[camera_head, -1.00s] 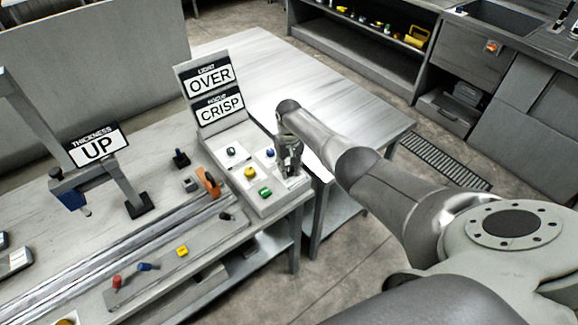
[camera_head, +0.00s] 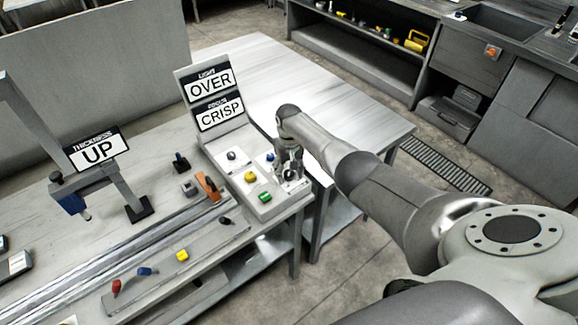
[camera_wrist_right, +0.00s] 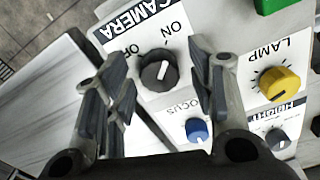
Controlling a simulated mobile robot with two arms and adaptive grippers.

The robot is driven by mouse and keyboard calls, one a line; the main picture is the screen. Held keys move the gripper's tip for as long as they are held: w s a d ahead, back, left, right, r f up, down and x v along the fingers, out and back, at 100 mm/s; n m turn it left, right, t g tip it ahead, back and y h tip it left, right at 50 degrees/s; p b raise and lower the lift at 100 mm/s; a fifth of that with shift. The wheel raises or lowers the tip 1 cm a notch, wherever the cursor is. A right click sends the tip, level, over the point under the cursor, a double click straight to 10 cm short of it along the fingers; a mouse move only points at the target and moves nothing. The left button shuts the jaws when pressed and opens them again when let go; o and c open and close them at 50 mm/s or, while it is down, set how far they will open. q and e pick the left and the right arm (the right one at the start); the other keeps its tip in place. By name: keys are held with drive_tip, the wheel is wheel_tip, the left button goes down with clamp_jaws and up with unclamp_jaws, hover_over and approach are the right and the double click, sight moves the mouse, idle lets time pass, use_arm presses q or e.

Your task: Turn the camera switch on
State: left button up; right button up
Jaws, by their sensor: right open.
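The camera switch (camera_wrist_right: 158,71) is a black round knob with a white pointer line on a white plate marked CAMERA, ON and OFF in the right wrist view. I cannot tell for certain which mark the line points to. My right gripper (camera_wrist_right: 160,62) is open, its two fingers on either side of the knob in that view, with no clear contact. In the head view the right gripper (camera_head: 289,166) is over the right end of the control panel (camera_head: 262,215) and hides the camera switch. My left gripper is not in view.
Close by on the panel are the yellow LAMP knob (camera_wrist_right: 279,83), the blue FOCUS knob (camera_wrist_right: 197,130), the dark HEIGHT knob (camera_wrist_right: 276,139) and a green button (camera_head: 265,197). Signs reading OVER (camera_head: 209,84) and CRISP (camera_head: 220,113) stand behind. The table (camera_head: 345,135) beyond is clear.

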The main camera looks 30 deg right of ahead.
sight(289, 172)
wheel_tip(289, 172, up, 12)
idle(0.6)
